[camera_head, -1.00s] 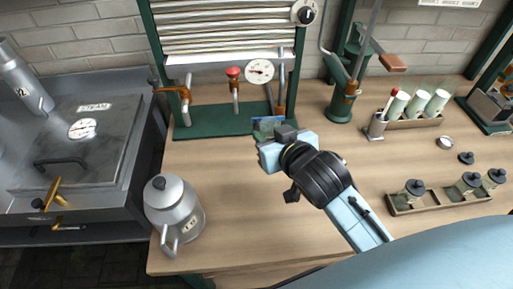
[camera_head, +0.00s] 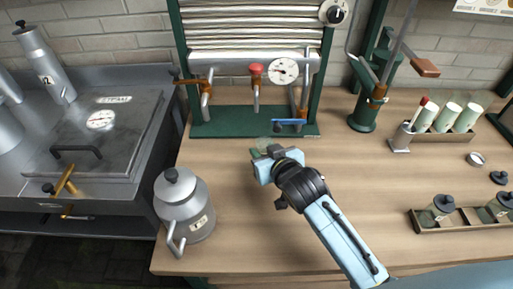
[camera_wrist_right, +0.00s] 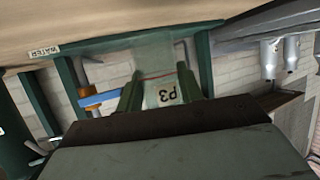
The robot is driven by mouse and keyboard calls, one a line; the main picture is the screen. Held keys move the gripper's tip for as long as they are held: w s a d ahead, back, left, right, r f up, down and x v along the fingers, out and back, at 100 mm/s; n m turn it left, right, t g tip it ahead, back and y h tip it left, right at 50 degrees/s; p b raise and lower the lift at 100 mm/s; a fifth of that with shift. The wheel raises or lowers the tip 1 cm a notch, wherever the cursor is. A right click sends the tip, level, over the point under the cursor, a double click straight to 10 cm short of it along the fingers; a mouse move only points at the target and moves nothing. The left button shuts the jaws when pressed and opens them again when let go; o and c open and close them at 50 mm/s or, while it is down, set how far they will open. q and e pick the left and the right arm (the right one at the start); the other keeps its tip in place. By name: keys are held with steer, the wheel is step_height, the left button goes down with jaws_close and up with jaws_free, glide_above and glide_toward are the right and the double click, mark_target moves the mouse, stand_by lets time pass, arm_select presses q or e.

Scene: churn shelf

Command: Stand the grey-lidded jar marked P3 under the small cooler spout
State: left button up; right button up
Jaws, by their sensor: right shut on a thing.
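The jar marked P3 (camera_wrist_right: 162,85) is clear with a thin red line and shows upside down in the right wrist view. My right gripper (camera_head: 265,158) is shut on it, with green fingers on both sides. In the head view only a pale bit of the jar (camera_head: 257,153) shows past the gripper; its lid is hidden. The gripper is over the counter, in front of the cooler's green base (camera_head: 225,128). The cooler (camera_head: 250,35) has several taps above the base; a blue-handled piece (camera_head: 288,122) is at right. I cannot tell which is the small spout. My left gripper is out of view.
A lidded metal can (camera_head: 185,208) stands on the counter's front left. A wooden rack with dark-lidded jars (camera_head: 440,207) is at right. A green lever stand (camera_head: 365,115) and a tube rack (camera_head: 440,135) are behind it. The counter (camera_head: 350,160) between is clear.

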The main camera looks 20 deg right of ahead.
mark_target(261, 143)
steer(key=w, duration=0.4)
steer(key=shift+w+a, duration=0.35)
steer(key=shift+w, duration=0.25)
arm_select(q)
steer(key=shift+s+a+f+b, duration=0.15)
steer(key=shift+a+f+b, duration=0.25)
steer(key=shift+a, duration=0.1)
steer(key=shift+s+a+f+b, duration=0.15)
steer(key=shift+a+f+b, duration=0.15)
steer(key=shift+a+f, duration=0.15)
arm_select(e)
steer(key=shift+f, duration=1.75)
steer(key=shift+f, duration=0.15)
steer(key=o, duration=1.1)
steer(key=shift+c, duration=0.2)
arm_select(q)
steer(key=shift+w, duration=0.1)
